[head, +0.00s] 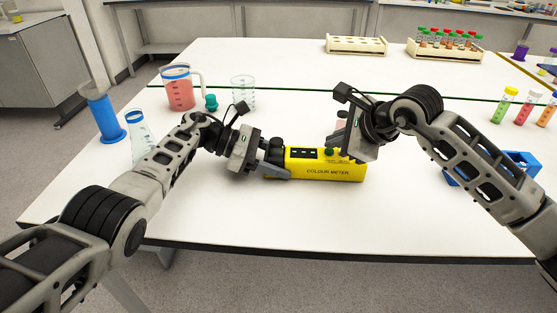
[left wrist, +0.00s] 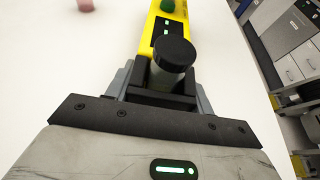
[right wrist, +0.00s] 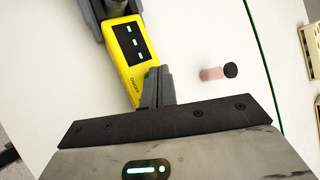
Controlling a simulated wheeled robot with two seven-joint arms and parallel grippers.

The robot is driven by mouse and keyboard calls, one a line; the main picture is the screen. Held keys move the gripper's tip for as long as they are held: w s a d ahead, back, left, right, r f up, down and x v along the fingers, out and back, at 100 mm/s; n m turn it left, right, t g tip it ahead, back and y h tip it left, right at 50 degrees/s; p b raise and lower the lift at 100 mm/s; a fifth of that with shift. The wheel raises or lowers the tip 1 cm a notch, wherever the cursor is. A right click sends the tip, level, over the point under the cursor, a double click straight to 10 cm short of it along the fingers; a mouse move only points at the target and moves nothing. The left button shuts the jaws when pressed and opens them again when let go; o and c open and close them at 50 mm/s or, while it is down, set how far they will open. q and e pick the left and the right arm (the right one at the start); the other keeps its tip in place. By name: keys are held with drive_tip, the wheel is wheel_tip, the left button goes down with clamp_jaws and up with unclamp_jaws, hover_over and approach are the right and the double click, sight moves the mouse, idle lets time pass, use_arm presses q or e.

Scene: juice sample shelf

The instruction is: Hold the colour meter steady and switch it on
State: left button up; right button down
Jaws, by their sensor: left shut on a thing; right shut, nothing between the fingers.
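The yellow colour meter (head: 345,172) lies on the white table in front of me. My left gripper (head: 278,165) is shut on its left end. A grey cylinder with a black cap (left wrist: 174,55) stands upright at that end, between the left fingers. The meter's dark display (right wrist: 131,44) shows pale green dashes. A green button (head: 329,152) is on the meter's top; it also shows in the left wrist view (left wrist: 167,5). My right gripper (head: 342,153) is shut and empty at the button's side of the meter. In the right wrist view its fingers (right wrist: 156,75) hide the button; contact cannot be told.
A pink vial with a black cap (right wrist: 212,74) lies behind the meter. A jug of red liquid (head: 180,92), a beaker (head: 243,95), a flask (head: 140,130) and a blue cylinder (head: 103,115) stand left. Racks (head: 357,46) are at the back; a blue rack (head: 520,160) is right.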

sight(334, 156)
drive_tip(key=shift+r, duration=0.25)
wheel_tip(334, 156, up, 6)
idle(0.7)
use_arm(q)
drive_tip(key=o, duration=1.3)
drive_tip(key=shift+a, duration=0.1)
